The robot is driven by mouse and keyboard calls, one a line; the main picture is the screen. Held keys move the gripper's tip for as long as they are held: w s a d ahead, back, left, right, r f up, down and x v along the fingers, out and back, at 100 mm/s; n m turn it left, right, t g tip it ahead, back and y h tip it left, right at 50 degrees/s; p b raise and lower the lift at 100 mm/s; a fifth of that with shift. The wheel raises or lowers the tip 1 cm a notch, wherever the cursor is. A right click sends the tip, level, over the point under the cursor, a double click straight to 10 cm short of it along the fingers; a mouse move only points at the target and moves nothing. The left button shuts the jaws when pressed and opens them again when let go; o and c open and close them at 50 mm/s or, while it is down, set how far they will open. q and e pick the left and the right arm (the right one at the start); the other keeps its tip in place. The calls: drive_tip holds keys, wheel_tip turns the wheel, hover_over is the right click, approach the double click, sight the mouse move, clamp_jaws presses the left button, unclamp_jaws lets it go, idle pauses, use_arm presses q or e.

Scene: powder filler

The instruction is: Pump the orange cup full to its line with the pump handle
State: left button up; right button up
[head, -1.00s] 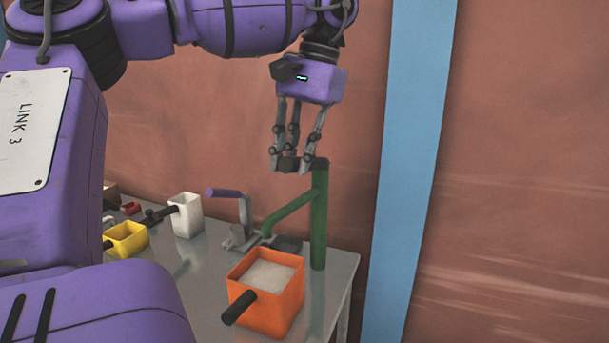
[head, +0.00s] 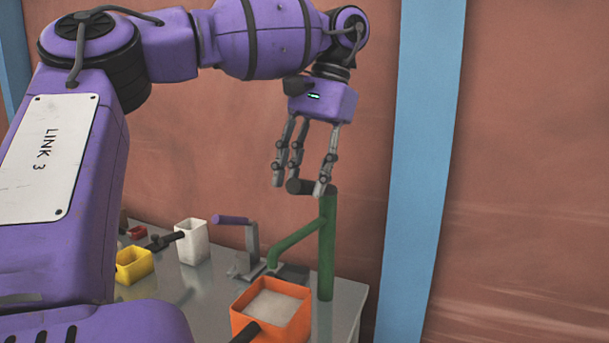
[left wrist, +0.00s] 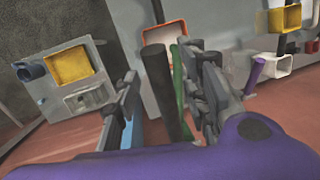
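The orange cup (head: 270,297) stands on the table at the front with pale powder (head: 272,308) inside, a little below its rim. A fill line cannot be seen. Behind it stands the green pump post (head: 326,250), with a slanting green spout (head: 295,245) and a dark pump handle (head: 301,187) at its top. My left gripper (head: 300,188) is above the handle with its fingers spread and fingertips at about handle height. In the left wrist view, the dark handle (left wrist: 156,85) lies between the open fingers. My right gripper is out of view.
A white cup (head: 193,243), a yellow cup (head: 133,265) and a small red container (head: 137,232) stand on the table to the left. A purple-handled lever device (head: 240,245) stands left of the spout. The table's right edge is close to the post.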

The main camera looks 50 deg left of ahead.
use_arm(q)
drive_tip(key=v, duration=0.7)
drive_tip(key=shift+r, duration=0.25)
drive_tip(key=shift+f, duration=0.1)
idle(0.4)
